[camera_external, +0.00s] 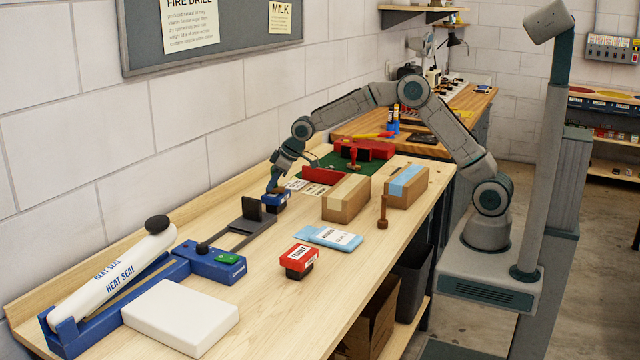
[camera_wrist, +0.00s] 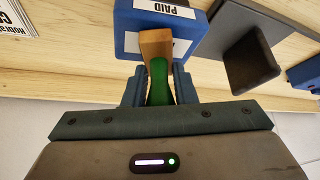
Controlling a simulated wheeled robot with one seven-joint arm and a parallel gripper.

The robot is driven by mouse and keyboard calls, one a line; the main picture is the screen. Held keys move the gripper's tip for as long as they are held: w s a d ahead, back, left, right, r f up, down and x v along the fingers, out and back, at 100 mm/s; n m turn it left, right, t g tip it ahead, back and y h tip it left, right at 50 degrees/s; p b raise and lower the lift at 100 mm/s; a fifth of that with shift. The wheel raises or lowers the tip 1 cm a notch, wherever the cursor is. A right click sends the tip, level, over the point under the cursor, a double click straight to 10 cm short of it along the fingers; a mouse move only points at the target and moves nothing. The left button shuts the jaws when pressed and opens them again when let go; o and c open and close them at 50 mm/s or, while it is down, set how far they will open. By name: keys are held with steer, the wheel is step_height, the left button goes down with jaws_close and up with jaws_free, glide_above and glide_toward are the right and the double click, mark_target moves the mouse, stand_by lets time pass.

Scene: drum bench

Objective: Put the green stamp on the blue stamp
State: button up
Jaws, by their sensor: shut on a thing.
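My gripper (camera_wrist: 158,88) is shut on the green stamp's handle (camera_wrist: 158,78), which stands between the two fingers. The stamp's wooden block (camera_wrist: 157,43) is beyond the fingertips, overlapping the blue stamp (camera_wrist: 128,19) in the wrist view. The blue stamp has a white PAID label. In the external view my gripper (camera_external: 277,181) is low over the bench, directly above the blue stamp (camera_external: 273,204). The held stamp is mostly hidden there. I cannot tell whether the wooden block touches the blue stamp.
A blue heat sealer (camera_external: 100,300) with a dark plate (camera_external: 252,209) stands nearer the camera, close to the blue stamp. Cardboard boxes (camera_external: 343,205), a red stamp (camera_external: 298,263), a wooden-handled stamp (camera_external: 383,213) and a light blue packet (camera_external: 325,236) stand or lie on the bench (camera_external: 270,310).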

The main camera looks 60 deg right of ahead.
steer(key=shift+f, duration=0.2)
steer(key=o, duration=1)
steer(key=shift+r, duration=0.25)
steer(key=b+v, duration=0.1)
steer(key=v, duration=1.1)
steer(key=s+d+f+m+g, duration=0.1)
steer(key=s+d, duration=0.3)
steer(key=s, duration=0.8)
steer(key=s+d+f+m+h, duration=0.1)
steer(key=s+d, duration=0.3)
steer(key=s, duration=0.9)
steer(key=s+d+f+m+g+h, duration=0.1)
steer(key=s+d, duration=0.3)
steer(key=s, duration=0.9)
steer(key=shift+s+d+f+m+g, duration=0.1)
steer(key=shift+d+f+m+g, duration=0.15)
steer(key=shift+f+m, duration=0.45)
